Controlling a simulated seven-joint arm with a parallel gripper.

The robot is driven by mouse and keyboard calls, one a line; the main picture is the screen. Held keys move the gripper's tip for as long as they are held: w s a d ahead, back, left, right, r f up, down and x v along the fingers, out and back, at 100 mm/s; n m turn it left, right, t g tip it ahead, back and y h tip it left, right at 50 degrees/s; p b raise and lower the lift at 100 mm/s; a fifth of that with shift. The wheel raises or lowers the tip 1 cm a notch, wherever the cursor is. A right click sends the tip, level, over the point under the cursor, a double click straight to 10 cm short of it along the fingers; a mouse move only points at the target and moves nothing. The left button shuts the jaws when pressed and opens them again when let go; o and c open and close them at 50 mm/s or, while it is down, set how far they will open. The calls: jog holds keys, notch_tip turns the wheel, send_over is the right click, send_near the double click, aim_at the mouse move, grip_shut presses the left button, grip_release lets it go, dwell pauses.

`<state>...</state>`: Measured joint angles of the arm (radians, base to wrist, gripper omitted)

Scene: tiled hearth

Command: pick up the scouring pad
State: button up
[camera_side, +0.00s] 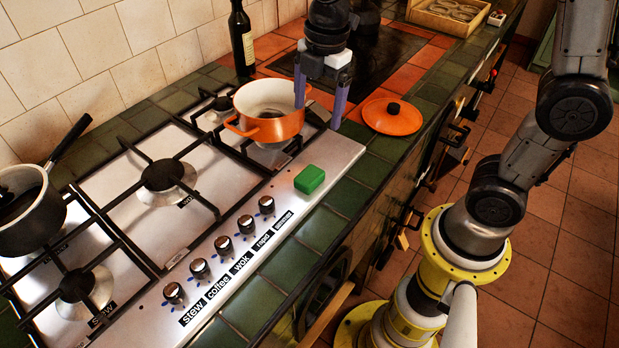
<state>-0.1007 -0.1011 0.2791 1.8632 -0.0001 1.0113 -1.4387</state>
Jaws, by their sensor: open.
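A green block, which looks like the scouring pad (310,180), lies on the steel edge of the hob near the front right corner, beside the row of knobs. My gripper (318,116) points down above the hob's right end, its two purple fingers spread wide with nothing between them. It is above and a little behind the pad, apart from it. The left finger overlaps the rim of the orange pot in the picture; I cannot tell whether they touch.
The orange pot (268,122) stands on a burner close to my gripper. An orange lid (391,116) lies on the tiles to the right. A dark bottle (241,40) stands behind. A saucepan (28,212) is at far left. Several knobs (223,245) line the hob (255,215).

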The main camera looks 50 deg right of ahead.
jog(key=g, duration=0.1)
send_over(309, 174)
jog(key=f, duration=1)
jog(key=shift+s+f, duration=0.3)
jog(key=shift+s, duration=0.05)
jog(key=shift+w+f, duration=0.15)
jog(key=shift+f, duration=1.45)
jog(key=shift+w+f, duration=0.1)
jog(key=shift+f, duration=1.5)
jog(key=c, duration=1.4)
jog(key=shift+r, duration=0.1)
jog(key=shift+r, duration=0.55)
notch_tip(309, 174, up, 2)
jog(key=shift+r, duration=0.15)
jog(key=s+r, duration=0.3)
jog(key=s, duration=0.1)
jog(key=s+d+r, duration=0.1)
jog(key=s+r, duration=0.2)
jog(key=s, duration=0.2)
jog(key=s+r, duration=0.3)
jog(key=s, duration=0.2)
jog(key=shift+d+r, duration=0.25)
jog(key=shift+d, duration=0.1)
